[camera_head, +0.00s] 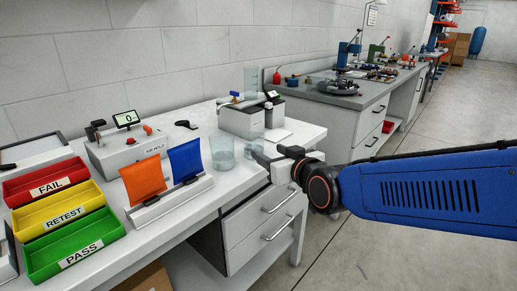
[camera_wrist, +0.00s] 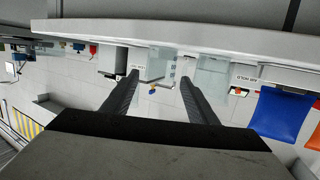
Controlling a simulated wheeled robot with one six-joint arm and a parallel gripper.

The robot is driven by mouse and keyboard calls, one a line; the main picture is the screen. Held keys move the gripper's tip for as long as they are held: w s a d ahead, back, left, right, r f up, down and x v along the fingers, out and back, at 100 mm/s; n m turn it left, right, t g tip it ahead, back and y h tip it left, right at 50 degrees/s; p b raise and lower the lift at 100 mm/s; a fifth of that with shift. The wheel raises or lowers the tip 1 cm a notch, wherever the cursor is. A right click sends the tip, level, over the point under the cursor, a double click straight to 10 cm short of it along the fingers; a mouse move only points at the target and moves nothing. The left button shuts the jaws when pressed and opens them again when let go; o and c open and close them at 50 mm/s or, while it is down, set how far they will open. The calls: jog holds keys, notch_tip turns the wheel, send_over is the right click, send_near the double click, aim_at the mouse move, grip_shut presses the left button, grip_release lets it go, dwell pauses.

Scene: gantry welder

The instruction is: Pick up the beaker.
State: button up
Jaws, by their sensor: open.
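Two clear glass vessels stand on the white bench. The larger beaker (camera_head: 222,153) is beside the blue flap. A smaller glass vessel (camera_head: 254,148) is just behind my gripper (camera_head: 264,160) in the head view and partly hidden by it. The wrist view is upside down. There my gripper (camera_wrist: 159,80) is open, with the small vessel (camera_wrist: 157,63) seen between its fingertips. The larger beaker (camera_wrist: 212,76) lies to the right, outside the fingers. I cannot tell whether the fingers are around the small vessel or short of it.
A grey tester box (camera_head: 241,120) stands behind the glassware, with a tall clear cylinder (camera_head: 251,80) near it. An orange flap (camera_head: 143,180) and a blue flap (camera_head: 186,160) stand in a holder. Red, yellow and green trays (camera_head: 75,247) are at left.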

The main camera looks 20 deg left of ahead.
aim_at(249, 141)
jog(key=x, duration=1.4)
jog(key=shift+w+a, duration=0.2)
jog(key=shift+a, duration=0.1)
jog(key=c, duration=0.7)
